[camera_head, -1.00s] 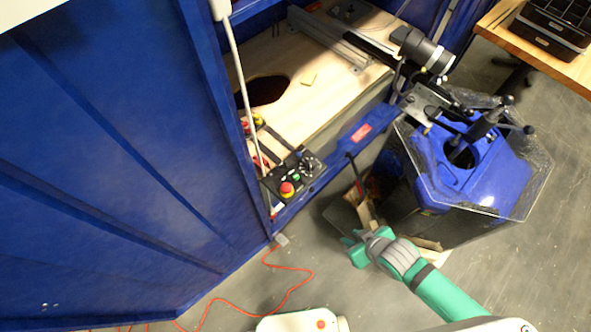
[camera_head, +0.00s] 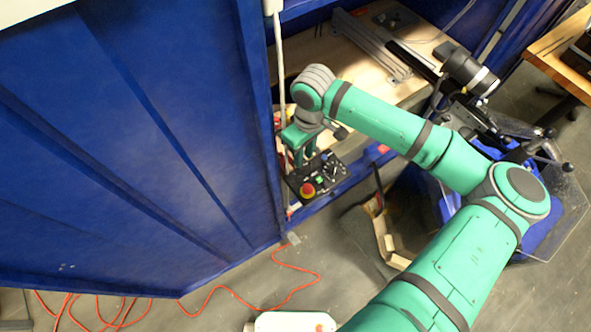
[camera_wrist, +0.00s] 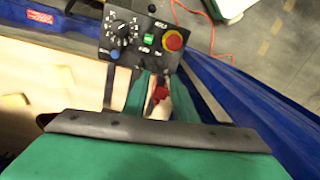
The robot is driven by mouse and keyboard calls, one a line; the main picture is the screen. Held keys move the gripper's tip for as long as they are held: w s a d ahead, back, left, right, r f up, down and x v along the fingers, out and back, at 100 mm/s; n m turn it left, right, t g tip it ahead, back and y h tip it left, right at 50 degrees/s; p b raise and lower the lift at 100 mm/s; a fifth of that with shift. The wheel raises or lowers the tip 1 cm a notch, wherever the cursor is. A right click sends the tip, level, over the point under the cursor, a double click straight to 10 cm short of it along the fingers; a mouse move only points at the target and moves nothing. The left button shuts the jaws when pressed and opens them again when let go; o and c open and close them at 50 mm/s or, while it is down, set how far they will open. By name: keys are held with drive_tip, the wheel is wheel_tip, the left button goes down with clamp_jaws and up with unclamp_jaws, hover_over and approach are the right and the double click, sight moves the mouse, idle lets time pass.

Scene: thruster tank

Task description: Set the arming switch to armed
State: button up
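The black control panel (camera_head: 336,177) sits by the blue frame's edge, with a black rotary knob (camera_wrist: 122,34), a green button (camera_wrist: 149,43), a blue button (camera_wrist: 115,54) and a red mushroom button (camera_wrist: 173,40) on yellow. Its labels are too small to read, so I cannot tell which control is the arming switch. A red part (camera_wrist: 160,94) shows between my fingers in the wrist view; I cannot tell whether it is the switch or whether they touch it. My gripper (camera_head: 302,158) points down beside the panel's left end. Its fingers look apart. My wrist hides part of the bench there.
The tall blue wall (camera_head: 150,130) stands close on the left of my gripper. A pale conduit (camera_head: 279,70) runs down its edge. A blue tank with a clear cover (camera_head: 570,200) stands at the right. An orange cable (camera_head: 250,297) lies on the floor.

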sight(295, 174)
drive_tip(key=f, duration=0.3)
drive_tip(key=a+f, duration=0.1)
drive_tip(key=f, duration=0.2)
drive_tip(key=a+f, duration=0.1)
drive_tip(key=f, duration=0.2)
drive_tip(key=shift+s+a+f, duration=0.1)
drive_tip(key=shift+s+f, duration=0.2)
drive_tip(key=shift+s, duration=0.05)
clamp_jaws()
